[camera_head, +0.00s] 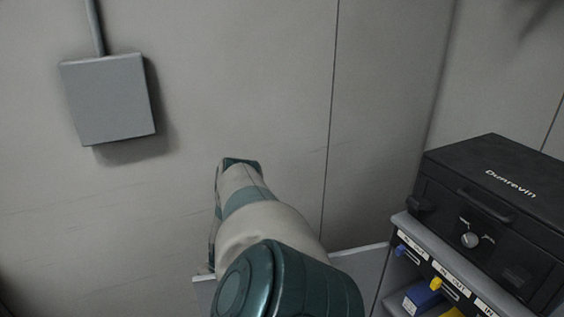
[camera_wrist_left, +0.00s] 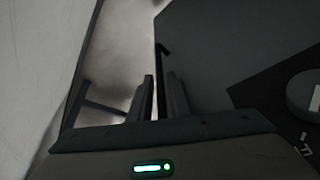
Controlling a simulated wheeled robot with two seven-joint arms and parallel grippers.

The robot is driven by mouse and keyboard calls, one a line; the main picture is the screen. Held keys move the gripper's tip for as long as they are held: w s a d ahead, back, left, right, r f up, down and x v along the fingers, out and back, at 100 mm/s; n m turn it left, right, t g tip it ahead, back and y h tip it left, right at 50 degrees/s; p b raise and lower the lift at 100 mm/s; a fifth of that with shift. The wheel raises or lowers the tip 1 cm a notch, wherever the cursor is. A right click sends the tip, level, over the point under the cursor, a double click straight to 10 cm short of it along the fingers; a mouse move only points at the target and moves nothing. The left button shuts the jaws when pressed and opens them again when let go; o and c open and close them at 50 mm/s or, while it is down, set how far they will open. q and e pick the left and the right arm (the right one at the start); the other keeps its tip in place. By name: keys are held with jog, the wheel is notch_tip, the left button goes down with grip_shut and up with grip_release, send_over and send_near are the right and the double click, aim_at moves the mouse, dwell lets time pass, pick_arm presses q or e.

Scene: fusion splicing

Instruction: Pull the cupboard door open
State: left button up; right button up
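The cupboard's pale grey top (camera_head: 366,262) shows at the bottom of the head view, partly hidden behind my arm. In the left wrist view, a dark grey panel (camera_wrist_left: 225,45), which looks like the cupboard door, fills the upper right. A thin black upright bar (camera_wrist_left: 159,62), apparently its handle, stands along the panel's left edge. My left gripper (camera_wrist_left: 160,80) has its two fingers a little apart, with the bar lined up in the gap between them. I see no clear contact. In the head view my arm hides this gripper. My right gripper is not in view.
A black case marked Dunrevin (camera_head: 512,184) sits on a grey shelf unit (camera_head: 404,226) at the right, holding blue and yellow items. A grey wall box (camera_head: 108,98) hangs at upper left.

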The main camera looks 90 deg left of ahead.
pick_arm(q)
jog(key=shift+r, duration=0.15)
